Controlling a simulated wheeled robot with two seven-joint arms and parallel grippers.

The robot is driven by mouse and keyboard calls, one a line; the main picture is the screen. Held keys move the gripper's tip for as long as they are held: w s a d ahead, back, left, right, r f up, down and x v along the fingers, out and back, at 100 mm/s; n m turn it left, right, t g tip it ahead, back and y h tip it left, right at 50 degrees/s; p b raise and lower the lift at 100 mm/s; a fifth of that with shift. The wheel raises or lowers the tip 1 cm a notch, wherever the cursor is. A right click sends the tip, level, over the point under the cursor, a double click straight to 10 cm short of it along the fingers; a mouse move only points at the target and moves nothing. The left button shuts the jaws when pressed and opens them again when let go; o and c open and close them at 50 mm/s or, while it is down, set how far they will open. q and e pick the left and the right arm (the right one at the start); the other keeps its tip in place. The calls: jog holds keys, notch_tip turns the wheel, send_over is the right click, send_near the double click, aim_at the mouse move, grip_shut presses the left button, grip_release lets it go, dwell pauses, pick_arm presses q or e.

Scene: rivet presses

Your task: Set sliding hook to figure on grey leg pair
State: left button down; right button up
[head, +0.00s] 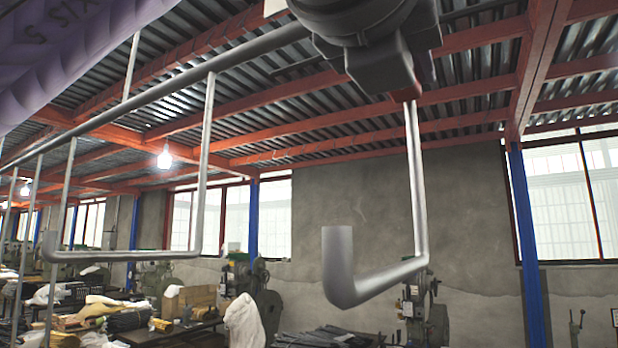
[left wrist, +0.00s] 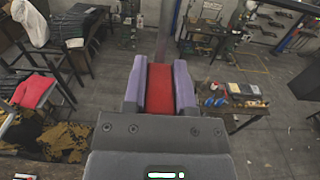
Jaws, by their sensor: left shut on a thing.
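My left gripper (head: 400,78) is at the top of the head view. In the left wrist view its two purple fingers (left wrist: 160,62) are shut on a red piece (left wrist: 160,90). Below the gripper in the head view, the red shows above a grey rod, which runs down and bends to the left into a short upturned end, a hook shape (head: 385,280). A similar grey bent rod (head: 197,190) hangs from a long grey rail (head: 130,105) at left. I cannot identify a figure or a separate leg pair. My right gripper is out of view.
Machines (head: 245,275) and a cluttered workbench (head: 170,335) stand at lower left. A machine (head: 425,310) stands behind the hook shape.

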pick_arm(q)
jog(key=shift+d+r, duration=0.1)
jog(key=shift+w+a, duration=0.1)
jog(key=shift+a, duration=0.15)
jog(key=c, duration=0.7)
grip_release()
jog(key=o, duration=0.3)
jog(key=shift+s+d, duration=0.25)
jog(key=shift+s, duration=0.05)
jog(key=shift+w+a, duration=0.1)
jog(key=shift+w, duration=0.05)
jog(key=shift+a, duration=0.15)
jog(key=b+v, duration=0.4)
jog(key=v, duration=0.5)
jog(key=shift+s, duration=0.4)
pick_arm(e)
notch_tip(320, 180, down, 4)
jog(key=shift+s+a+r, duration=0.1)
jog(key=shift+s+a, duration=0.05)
pick_arm(q)
jog(key=shift+a, duration=0.1)
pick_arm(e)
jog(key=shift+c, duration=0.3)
